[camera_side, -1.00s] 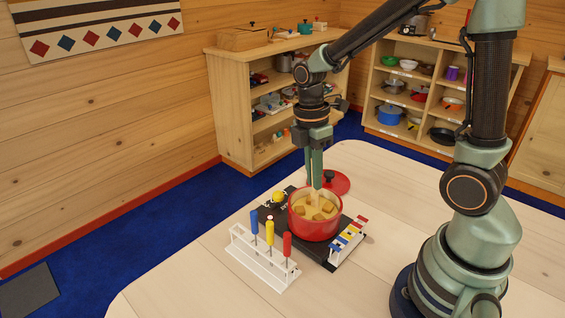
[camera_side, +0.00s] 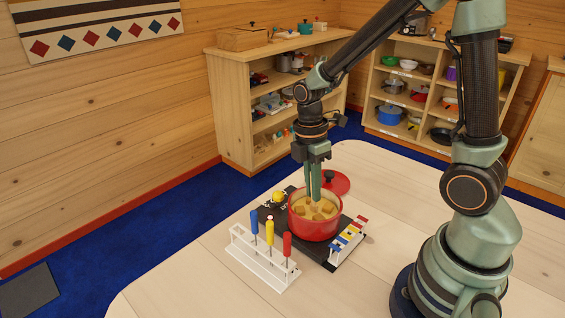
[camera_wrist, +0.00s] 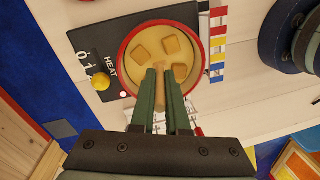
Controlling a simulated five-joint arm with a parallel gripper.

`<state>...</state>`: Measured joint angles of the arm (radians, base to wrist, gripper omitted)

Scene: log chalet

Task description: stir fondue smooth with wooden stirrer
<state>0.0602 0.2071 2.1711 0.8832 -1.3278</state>
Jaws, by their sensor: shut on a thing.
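The red pot (camera_side: 315,229) holds yellow fondue (camera_wrist: 190,84) with several tan cubes in it. My gripper (camera_side: 314,196) points down over the pot, its fingertips at about rim height or lower. In the wrist view, my gripper (camera_wrist: 160,72) is shut on the wooden stirrer (camera_wrist: 160,98), which stands between the two green fingers. The stirrer's lower end reaches into the pot near the middle of the fondue. In the side view the fingers hide most of the stirrer. I cannot tell how deep it goes.
The pot stands on a black heater (camera_side: 270,212) with a yellow knob (camera_side: 278,197). A white rack (camera_side: 262,262) with blue, yellow and red handles stands in front. A striped rack (camera_side: 347,240) is at the right. A red lid (camera_side: 338,183) lies behind the pot. The table's right part is clear.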

